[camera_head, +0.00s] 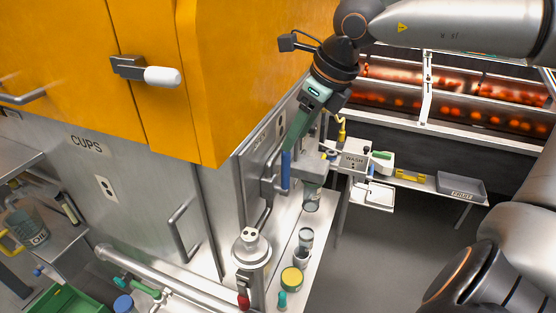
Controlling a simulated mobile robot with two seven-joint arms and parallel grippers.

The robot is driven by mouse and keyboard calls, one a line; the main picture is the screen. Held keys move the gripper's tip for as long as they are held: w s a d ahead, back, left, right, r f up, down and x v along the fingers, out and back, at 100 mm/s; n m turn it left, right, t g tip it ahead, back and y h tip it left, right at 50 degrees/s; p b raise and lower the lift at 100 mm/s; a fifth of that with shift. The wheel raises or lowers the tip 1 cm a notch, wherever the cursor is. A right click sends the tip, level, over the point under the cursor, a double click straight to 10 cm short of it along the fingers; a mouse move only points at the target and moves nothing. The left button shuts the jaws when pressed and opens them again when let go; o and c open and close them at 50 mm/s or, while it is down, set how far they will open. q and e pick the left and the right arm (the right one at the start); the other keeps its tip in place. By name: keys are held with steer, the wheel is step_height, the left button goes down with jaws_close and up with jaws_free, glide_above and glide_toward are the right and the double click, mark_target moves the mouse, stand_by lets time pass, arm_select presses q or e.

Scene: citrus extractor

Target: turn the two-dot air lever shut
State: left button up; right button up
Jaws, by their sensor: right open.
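A round pale cap with two dark dots (251,235) tops a metal post at bottom centre. A red handle (243,301) shows low beside that post. A blue upright lever grip (286,170) stands at the steel panel above the cap. I cannot tell for certain which of these handles is the two-dot air lever. My right gripper (293,145) is open, reaching down from the upper right. Its fingertips are just above and close to the blue grip; contact is unclear. My left gripper is out of view.
An orange cabinet (230,70) with a white-tipped handle stands at left, close to my right gripper. A grey tray (461,186) lies at right. The floor (400,255) is open.

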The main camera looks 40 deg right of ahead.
mark_target(286, 173)
steer(key=x, duration=0.9)
steer(key=shift+f, duration=0.25)
steer(key=shift+w, duration=0.1)
jaws_close()
stand_by(1.0)
